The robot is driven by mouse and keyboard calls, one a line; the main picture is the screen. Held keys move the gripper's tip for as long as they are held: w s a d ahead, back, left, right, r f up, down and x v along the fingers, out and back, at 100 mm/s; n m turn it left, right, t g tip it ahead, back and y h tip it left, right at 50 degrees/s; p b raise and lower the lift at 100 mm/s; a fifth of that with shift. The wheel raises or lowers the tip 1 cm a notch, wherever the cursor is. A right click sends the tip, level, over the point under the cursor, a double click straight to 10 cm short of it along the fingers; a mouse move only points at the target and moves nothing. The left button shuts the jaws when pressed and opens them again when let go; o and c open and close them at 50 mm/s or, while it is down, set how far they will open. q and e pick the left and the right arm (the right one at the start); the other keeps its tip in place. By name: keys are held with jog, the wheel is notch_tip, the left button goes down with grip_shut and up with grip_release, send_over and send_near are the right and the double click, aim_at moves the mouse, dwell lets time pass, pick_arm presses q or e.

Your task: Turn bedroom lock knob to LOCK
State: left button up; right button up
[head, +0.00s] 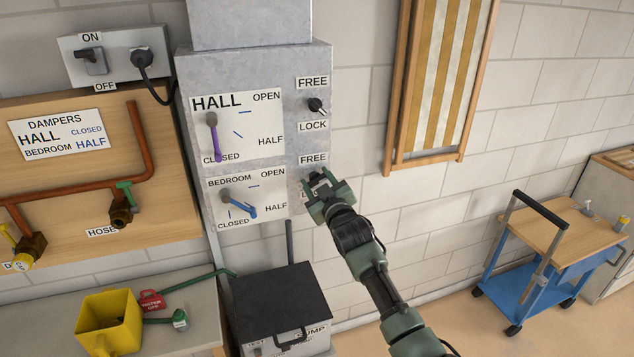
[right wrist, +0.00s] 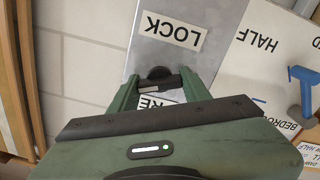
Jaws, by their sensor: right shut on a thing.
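The bedroom lock knob (head: 315,177) is a small black knob on the grey metal box, under the lower FREE label (head: 313,159). My right gripper (head: 326,183) is at it and hides most of it and the LOCK label below. In the right wrist view the panel appears upside down, and the knob (right wrist: 158,73) sits between the two green fingers, which are shut on it. The LOCK label (right wrist: 170,31) is clear there; the FREE label (right wrist: 152,101) is partly covered by my gripper. The knob's exact pointing direction is hard to tell. My left gripper is not in view.
The hall lock knob (head: 317,106) is just above. The purple hall lever (head: 213,135) and blue bedroom lever (head: 240,204) are left on the box. A black-topped sump box (head: 280,298) stands below, and a blue cart (head: 550,255) stands right.

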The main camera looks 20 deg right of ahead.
jog(key=m, duration=0.4)
jog(key=shift+f, duration=0.15)
jog(key=m, duration=0.3)
jog(key=shift+m, duration=0.3)
jog(key=m, duration=0.6)
jog(key=shift+m, duration=0.4)
jog(key=o, duration=1.4)
jog(key=shift+c, duration=0.2)
